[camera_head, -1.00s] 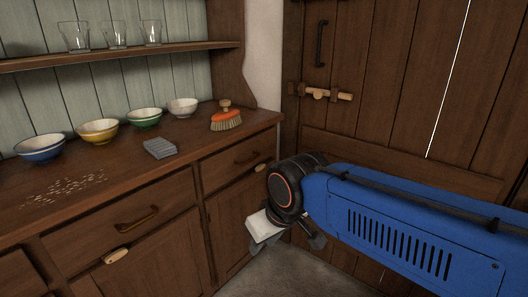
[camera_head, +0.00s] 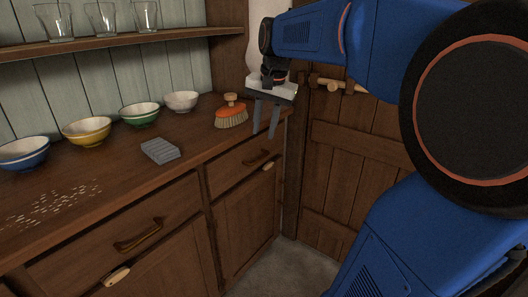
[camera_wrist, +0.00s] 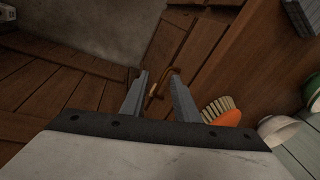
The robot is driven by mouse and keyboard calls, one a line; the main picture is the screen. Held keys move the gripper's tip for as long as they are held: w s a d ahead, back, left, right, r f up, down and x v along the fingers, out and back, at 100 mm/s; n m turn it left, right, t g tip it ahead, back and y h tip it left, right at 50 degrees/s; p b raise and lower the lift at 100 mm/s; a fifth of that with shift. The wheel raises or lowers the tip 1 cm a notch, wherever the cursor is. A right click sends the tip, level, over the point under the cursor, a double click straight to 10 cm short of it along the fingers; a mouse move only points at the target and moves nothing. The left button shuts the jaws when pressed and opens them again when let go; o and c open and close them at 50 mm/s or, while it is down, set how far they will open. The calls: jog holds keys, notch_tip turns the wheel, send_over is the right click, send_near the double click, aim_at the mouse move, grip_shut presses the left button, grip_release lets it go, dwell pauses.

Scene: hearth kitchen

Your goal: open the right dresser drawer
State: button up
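The right dresser drawer (camera_head: 228,172) is shut, its front flush with the dresser. Its dark curved handle (camera_head: 258,158) is on the front, above a cupboard door with a pale wooden latch (camera_head: 268,166). My gripper (camera_head: 264,132) hangs fingers down near the dresser's right end, above the handle in the head view. Its two grey fingers are open with nothing between them. In the wrist view the handle (camera_wrist: 161,79) shows beyond and between the fingertips (camera_wrist: 158,73), apart from them as far as I can tell.
An orange scrub brush (camera_head: 231,114) stands on the dresser top near my gripper. A grey ridged block (camera_head: 160,151) and several bowls are further left. The left drawer (camera_head: 112,236) is shut. A plank door (camera_head: 345,175) stands at the right; bare floor (camera_head: 300,262) lies in front.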

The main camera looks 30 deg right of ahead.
jog(key=w+d+r+m, duration=0.2)
jog(key=w+d+m, duration=0.1)
jog(key=w+d, duration=0.35)
send_near(264, 151)
jog(key=shift+m+g+y, duration=0.3)
jog(key=shift+m, duration=0.1)
jog(key=a+f, duration=0.1)
jog(key=f, duration=0.1)
jog(key=s+f, duration=0.1)
jog(key=f, duration=0.1)
jog(key=a+f, duration=0.1)
jog(key=f, duration=0.2)
jog(key=shift+s+a, duration=0.35)
jog(key=shift+a, duration=0.05)
grip_shut()
